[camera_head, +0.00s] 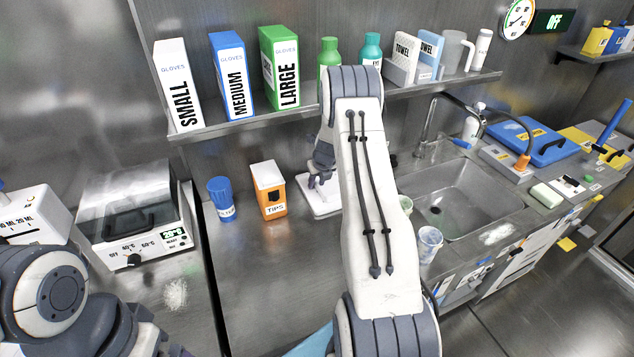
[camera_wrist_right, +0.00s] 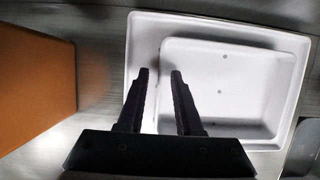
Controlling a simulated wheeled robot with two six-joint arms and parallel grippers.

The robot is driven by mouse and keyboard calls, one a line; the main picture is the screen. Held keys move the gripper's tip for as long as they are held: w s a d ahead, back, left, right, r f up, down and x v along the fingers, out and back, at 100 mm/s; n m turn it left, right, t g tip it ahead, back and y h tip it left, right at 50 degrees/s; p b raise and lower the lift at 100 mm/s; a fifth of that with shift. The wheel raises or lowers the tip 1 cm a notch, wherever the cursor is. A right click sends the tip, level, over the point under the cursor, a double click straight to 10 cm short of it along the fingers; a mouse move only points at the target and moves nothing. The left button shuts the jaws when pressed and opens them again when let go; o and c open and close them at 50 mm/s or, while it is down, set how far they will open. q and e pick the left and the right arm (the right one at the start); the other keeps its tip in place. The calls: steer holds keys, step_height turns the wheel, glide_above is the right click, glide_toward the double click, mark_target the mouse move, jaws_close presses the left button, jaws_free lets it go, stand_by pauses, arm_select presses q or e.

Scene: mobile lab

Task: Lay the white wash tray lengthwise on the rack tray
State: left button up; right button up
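In the right wrist view a smaller white tray (camera_wrist_right: 235,85), which looks like the wash tray, lies inside a larger shallow white tray (camera_wrist_right: 220,25), which looks like the rack tray. Their long sides run about parallel. My right gripper (camera_wrist_right: 160,72) is open over their left end; the smaller tray's left wall shows between the fingers. I cannot tell whether the fingers touch it. In the head view the right gripper (camera_head: 318,180) is above the white tray area (camera_head: 318,207), partly hidden by my arm. My left arm is at lower left; its gripper is out of view.
An orange tips box (camera_head: 269,190) stands close left of the trays and fills the left of the wrist view. A blue-capped bottle (camera_head: 222,198) is further left. The sink (camera_head: 470,200) is right. A shelf (camera_head: 235,124) with glove boxes hangs above.

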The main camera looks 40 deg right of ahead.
steer(key=v, duration=0.7)
steer(key=shift+s+r, duration=0.15)
steer(key=shift+r, duration=0.15)
